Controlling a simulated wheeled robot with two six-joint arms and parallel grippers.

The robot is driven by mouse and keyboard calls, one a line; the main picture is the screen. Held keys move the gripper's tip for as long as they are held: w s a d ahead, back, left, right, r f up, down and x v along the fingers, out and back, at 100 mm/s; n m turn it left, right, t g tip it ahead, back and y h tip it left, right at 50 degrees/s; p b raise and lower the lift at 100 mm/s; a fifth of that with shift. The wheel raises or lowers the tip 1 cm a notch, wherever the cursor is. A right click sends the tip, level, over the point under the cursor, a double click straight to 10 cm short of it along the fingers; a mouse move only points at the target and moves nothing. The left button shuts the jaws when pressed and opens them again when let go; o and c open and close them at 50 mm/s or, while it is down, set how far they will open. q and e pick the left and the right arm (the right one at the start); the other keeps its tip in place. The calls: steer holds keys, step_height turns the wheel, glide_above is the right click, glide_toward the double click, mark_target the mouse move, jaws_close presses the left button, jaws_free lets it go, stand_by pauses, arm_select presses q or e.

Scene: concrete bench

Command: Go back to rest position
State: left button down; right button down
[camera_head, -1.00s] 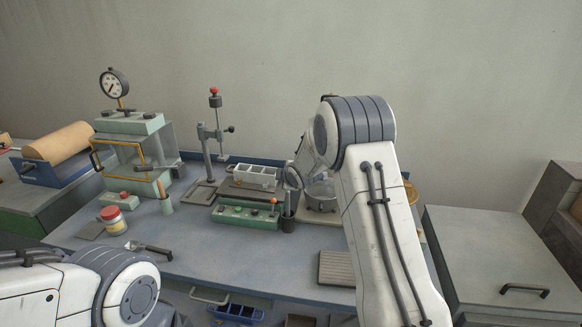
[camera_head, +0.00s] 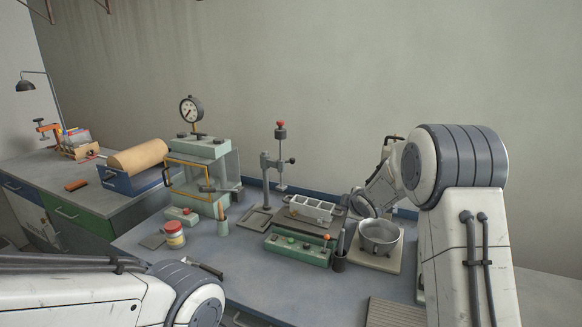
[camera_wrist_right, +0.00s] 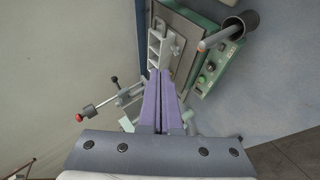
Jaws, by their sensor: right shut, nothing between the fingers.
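My right arm (camera_head: 470,240) reaches in from the right of the head view, bent over the back right of the bench. In the right wrist view my right gripper (camera_wrist_right: 160,74) has its purple fingers together with nothing between them. The fingertips appear in front of a white compartmented block (camera_wrist_right: 154,45); I cannot tell whether they touch it. That block also shows in the head view (camera_head: 311,208), on a dark plate. My left arm (camera_head: 100,295) lies across the lower left of the head view; its gripper is out of frame.
A green control box (camera_head: 298,250), dark cup (camera_head: 340,262), stand with red knob (camera_head: 265,180), gauge press (camera_head: 203,150) and red-lidded jar (camera_head: 174,236) are close by. The bench front centre is fairly clear.

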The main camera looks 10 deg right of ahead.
steer(key=s+a+r+m+g+y, duration=0.15)
steer(key=s+a+m+g, duration=0.3)
steer(key=s+a, duration=1.6)
steer(key=s+f+m+g, duration=0.1)
steer(key=s+g, duration=0.5)
steer(key=s, duration=2)
steer(key=shift+s+a+m, duration=0.4)
steer(key=shift+m, duration=0.15)
